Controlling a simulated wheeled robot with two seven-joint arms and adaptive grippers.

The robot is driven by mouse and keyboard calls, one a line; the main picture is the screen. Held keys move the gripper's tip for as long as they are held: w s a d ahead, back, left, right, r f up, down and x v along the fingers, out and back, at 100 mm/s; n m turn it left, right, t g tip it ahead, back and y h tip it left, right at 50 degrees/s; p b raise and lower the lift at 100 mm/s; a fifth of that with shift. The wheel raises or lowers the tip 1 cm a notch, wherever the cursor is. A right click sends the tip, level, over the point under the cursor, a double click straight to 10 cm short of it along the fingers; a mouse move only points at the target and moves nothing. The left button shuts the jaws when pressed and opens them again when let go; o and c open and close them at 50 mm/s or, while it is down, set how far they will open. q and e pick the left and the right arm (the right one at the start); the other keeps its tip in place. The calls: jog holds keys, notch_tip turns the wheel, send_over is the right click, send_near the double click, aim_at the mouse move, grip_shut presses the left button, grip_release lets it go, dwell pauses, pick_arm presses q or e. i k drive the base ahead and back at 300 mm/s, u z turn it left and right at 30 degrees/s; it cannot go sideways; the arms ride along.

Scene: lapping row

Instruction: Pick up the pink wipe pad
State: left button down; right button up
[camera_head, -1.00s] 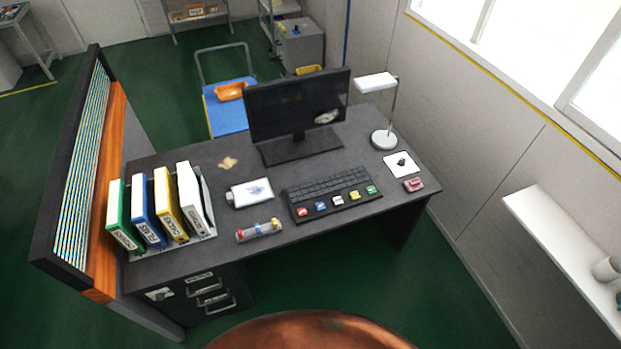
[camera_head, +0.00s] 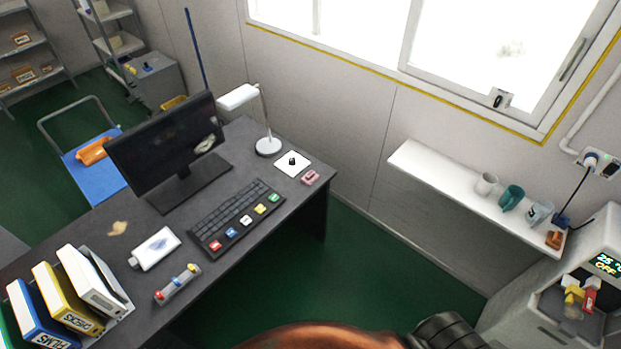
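The pink wipe pad (camera_head: 311,178) is a small pink block lying on the dark desk (camera_head: 240,260), close to its right edge. It sits beside a white square card (camera_head: 292,163) with a small dark object on it. Nothing touches or covers the pad. Neither of my grippers can be made out. A copper-coloured rounded part and a dark ribbed part at the bottom edge appear to be mine, and no fingertips show there.
A wall shelf (camera_head: 440,182) bears several cups. A machine (camera_head: 540,300) stands at right. Green floor between is clear.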

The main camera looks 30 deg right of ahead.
aim_at(309, 177)
jog(key=z, duration=0.7)
jog(key=i, duration=1.3)
jog(key=u, duration=0.6)
